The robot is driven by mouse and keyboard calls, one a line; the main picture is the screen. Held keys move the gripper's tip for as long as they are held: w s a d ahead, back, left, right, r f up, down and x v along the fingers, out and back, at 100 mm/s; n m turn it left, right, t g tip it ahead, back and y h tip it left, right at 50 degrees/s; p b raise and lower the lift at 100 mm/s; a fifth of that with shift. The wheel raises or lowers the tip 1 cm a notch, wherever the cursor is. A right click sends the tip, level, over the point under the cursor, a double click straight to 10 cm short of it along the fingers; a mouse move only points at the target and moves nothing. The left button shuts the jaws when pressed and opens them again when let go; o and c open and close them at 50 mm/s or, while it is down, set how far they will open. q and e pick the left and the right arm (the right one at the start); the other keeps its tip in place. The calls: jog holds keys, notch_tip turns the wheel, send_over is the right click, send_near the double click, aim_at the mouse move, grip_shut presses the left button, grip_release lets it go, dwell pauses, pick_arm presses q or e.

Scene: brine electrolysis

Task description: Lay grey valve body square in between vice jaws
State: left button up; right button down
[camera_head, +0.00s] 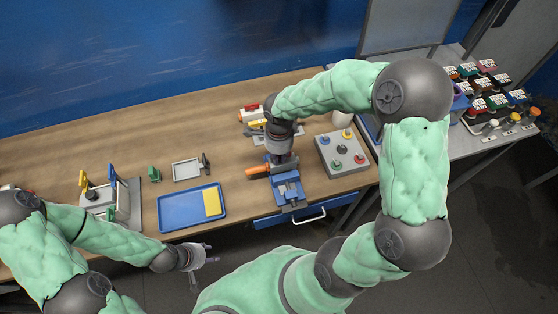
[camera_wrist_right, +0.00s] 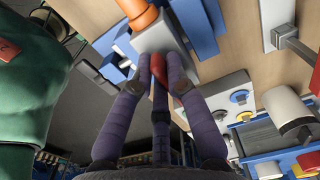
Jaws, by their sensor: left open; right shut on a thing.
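The blue vice (camera_head: 288,188) stands near the front edge of the bench; blue parts also show in the right wrist view (camera_wrist_right: 200,28). My right gripper (camera_head: 283,158) points down at the vice's back end. In the right wrist view its fingers (camera_wrist_right: 160,72) are shut around a red part beside the grey valve body (camera_wrist_right: 153,38). An orange cylinder (camera_wrist_right: 137,16) adjoins the grey body. The grey body has blue parts on both sides; I cannot tell whether it is seated or square. My left gripper (camera_head: 203,260) is open and empty, in front of the bench.
A blue tray (camera_head: 180,222) with a yellow block (camera_head: 212,203) lies left of the vice. A grey button box (camera_head: 325,148) stands close to its right. A small white tray (camera_head: 186,162) lies further back. Bare wood is free at the back left.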

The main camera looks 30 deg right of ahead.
aim_at(279, 160)
jog(key=shift+f, duration=1.5)
jog(key=shift+f+b, duration=0.15)
jog(key=shift+b, duration=0.25)
jog(key=c, duration=1.2)
grip_release()
jog(key=shift+c, duration=0.2)
